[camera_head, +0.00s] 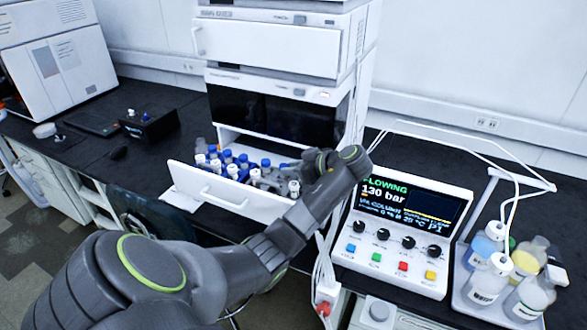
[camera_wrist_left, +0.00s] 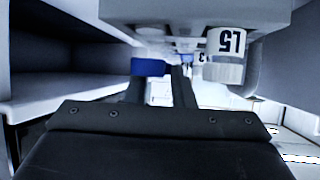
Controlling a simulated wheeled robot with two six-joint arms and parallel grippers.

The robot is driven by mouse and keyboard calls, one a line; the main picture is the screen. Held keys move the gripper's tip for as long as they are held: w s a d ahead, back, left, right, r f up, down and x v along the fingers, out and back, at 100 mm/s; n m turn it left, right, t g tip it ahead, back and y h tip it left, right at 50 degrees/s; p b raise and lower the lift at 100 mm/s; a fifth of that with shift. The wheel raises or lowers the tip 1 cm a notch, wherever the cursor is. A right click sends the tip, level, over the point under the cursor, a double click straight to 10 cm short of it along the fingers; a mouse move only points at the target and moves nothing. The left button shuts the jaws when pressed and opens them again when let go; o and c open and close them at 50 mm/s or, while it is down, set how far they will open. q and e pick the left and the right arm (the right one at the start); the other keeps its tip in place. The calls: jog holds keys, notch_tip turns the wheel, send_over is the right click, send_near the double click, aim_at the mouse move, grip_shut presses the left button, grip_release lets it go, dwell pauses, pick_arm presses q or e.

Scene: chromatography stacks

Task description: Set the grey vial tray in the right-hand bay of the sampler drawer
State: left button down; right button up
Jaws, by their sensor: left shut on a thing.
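The sampler drawer (camera_head: 226,192) is pulled open and holds several vials with blue and white caps. The grey vial tray is mostly hidden in the head view by vials and my arm. In the left wrist view, which looks upside down, a pale grey body (camera_wrist_left: 195,12) fills the top, with a vial labelled L5 (camera_wrist_left: 225,55) beside my fingers. My left gripper (camera_head: 312,163) is at the right end of the drawer. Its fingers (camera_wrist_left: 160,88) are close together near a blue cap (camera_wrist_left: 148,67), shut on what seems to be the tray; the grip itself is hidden. My right gripper is not visible.
The white sampler stack (camera_head: 265,50) rises right behind the drawer. A control box (camera_head: 405,230) with a lit screen stands to the right, beside a tray of bottles (camera_head: 490,300) with tubing above. A small black device (camera_head: 150,124) sits on the dark bench at left.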

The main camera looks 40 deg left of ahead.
pick_arm(q)
jog(key=c, duration=1.7)
grip_release()
jog(key=shift+s, duration=0.1)
jog(key=o, duration=0.5)
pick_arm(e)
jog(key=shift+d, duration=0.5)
pick_arm(q)
jog(key=shift+d, duration=0.1)
jog(key=shift+d+r+b, duration=0.15)
jog(key=shift+d+b, duration=0.2)
jog(key=v, duration=0.3)
jog(key=shift+d+r, duration=0.15)
jog(key=shift+r, duration=0.1)
jog(key=p+v, duration=0.5)
jog(key=v, duration=0.2)
jog(key=shift+d+r, duration=0.15)
jog(key=shift+d, duration=0.15)
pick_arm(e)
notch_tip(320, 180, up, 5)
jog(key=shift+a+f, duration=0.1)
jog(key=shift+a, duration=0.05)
